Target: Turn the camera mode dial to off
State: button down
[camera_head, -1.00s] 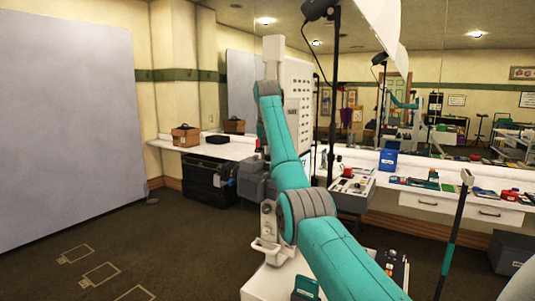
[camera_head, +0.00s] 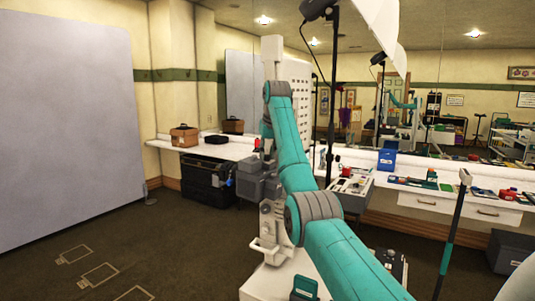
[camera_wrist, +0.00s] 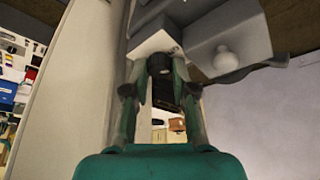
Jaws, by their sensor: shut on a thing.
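In the wrist view my gripper (camera_wrist: 161,70) has its two fingers closed around a small dark round dial (camera_wrist: 159,63). The dial sits at the lower edge of a pale grey housing (camera_wrist: 152,44). A larger grey body (camera_wrist: 235,38) with a pale rounded knob (camera_wrist: 226,59) is beside it on the right. In the head view a grey boxy unit (camera_head: 254,180) stands just left of my arm. My gripper and the dial are hidden there. The dial's markings cannot be read.
A white counter (camera_head: 350,155) runs along the mirrored wall, with a blue box (camera_head: 387,160) and small items on it. A large grey backdrop panel (camera_head: 65,130) stands at the left. A black stand pole (camera_head: 450,235) is at the right. The carpet at left is open.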

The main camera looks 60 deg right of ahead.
jog(key=c, duration=1.2)
grip_release()
jog(key=shift+w+a, duration=0.25)
jog(key=shift+s, duration=0.1)
